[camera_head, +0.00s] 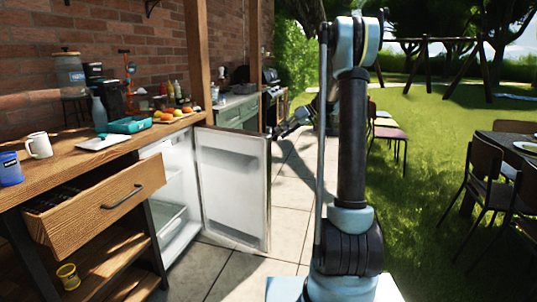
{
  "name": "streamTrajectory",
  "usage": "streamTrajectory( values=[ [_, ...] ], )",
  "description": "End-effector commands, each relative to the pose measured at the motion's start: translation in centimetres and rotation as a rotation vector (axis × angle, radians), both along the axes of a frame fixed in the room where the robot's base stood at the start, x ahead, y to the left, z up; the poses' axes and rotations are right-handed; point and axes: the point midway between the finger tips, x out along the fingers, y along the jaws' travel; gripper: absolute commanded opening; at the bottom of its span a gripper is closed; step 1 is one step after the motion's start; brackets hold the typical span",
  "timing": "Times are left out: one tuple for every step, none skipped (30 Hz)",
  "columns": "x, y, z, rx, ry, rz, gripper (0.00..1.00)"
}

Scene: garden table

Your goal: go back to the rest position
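My arm stands upright in the middle right of the head view. My gripper (287,127) shows as a dark shape beyond the arm, at the height of the open fridge door's top edge. It is small and partly hidden by the arm, so I cannot tell whether its fingers are open or shut. I see no object in it. Whether it touches the fridge door (232,188) is not clear.
The fridge door stands open, and a wooden drawer (97,207) is pulled out of the counter (85,158). Mugs, a teal tray (130,125) and fruit stand on the counter. Chairs and a dark table (515,150) are at right. Paving between is clear.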

Motion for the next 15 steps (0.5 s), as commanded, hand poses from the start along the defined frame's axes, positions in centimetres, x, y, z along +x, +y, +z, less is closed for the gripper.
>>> streamTrajectory(
  values=[
    [-1.5,0.1,0.5,-0.021,0.014,-0.014,0.29],
    [-2.3,0.0,0.7,-0.034,0.024,-0.023,0.29],
    [-3.3,0.0,0.9,-0.052,0.036,-0.037,0.29],
    [-4.1,-0.1,1.1,-0.066,0.044,-0.047,0.29],
    [-4.9,-0.1,1.3,-0.078,0.053,-0.057,0.29],
    [-5.9,-0.2,1.4,-0.097,0.064,-0.071,0.29],
    [-6.7,-0.2,1.6,-0.109,0.072,-0.081,0.29],
    [-7.5,-0.3,1.7,-0.123,0.08,-0.092,0.29],
    [-8.6,-0.4,1.8,-0.139,0.091,-0.105,0.29],
    [-9.5,-0.4,1.8,-0.153,0.099,-0.116,0.29],
    [-10.3,-0.5,1.9,-0.166,0.105,-0.127,0.29],
    [-11.3,-0.6,1.9,-0.183,0.116,-0.141,0.29],
    [-12.2,-0.7,2.0,-0.195,0.122,-0.152,0.29],
    [-13.0,-0.8,2.0,-0.208,0.129,-0.163,0.29],
    [-14.1,-0.9,2.0,-0.225,0.138,-0.178,0.29]
  ],
)
